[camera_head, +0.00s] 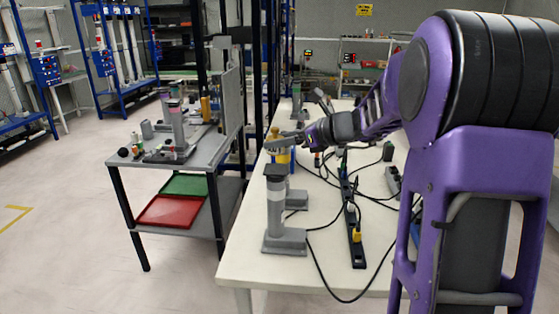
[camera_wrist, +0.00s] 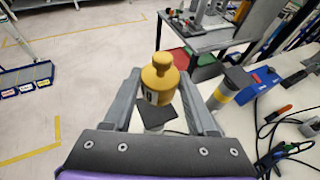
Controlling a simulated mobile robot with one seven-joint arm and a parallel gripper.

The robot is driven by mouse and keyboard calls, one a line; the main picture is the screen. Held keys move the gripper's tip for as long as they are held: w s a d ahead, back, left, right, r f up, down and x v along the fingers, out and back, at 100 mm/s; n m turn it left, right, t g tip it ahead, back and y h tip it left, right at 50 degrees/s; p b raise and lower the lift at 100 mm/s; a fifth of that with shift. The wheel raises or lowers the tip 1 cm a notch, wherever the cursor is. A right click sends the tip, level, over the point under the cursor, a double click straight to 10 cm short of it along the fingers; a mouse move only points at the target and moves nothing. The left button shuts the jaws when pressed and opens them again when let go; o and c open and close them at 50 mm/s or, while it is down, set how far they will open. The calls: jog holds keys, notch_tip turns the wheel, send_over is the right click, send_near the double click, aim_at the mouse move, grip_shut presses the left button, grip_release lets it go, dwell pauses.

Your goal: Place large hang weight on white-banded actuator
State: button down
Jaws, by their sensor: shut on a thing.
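The large hang weight (camera_wrist: 160,80) is a yellow-brass cylinder with a narrow neck and knob. My gripper (camera_wrist: 159,88) is shut on it, one finger on each side. In the head view the weight's knob (camera_head: 275,131) shows at my gripper (camera_head: 279,143). The white-banded actuator (camera_head: 275,212) is a grey upright post with a dark flat top and a white band, nearest on the white table. In the wrist view its dark top (camera_wrist: 172,122) shows below the weight, partly hidden by it. I cannot tell the gap between them.
A yellow-banded actuator (camera_wrist: 222,95) stands just beyond the white-banded one. Black cables and a power strip (camera_head: 356,235) lie on the white table (camera_head: 245,262). A grey bench (camera_head: 205,158) with red and green trays (camera_head: 172,211) on its lower shelf stands left.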

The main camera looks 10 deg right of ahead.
aim_at(281, 154)
jog(key=shift+f+b, duration=0.35)
jog(key=shift+f, duration=1.9)
jog(key=shift+f, duration=0.1)
jog(key=shift+c, duration=1)
grip_release()
jog(key=shift+d, duration=0.1)
jog(key=p+v, duration=0.1)
jog(key=v, duration=1.1)
jog(key=shift+a, duration=0.25)
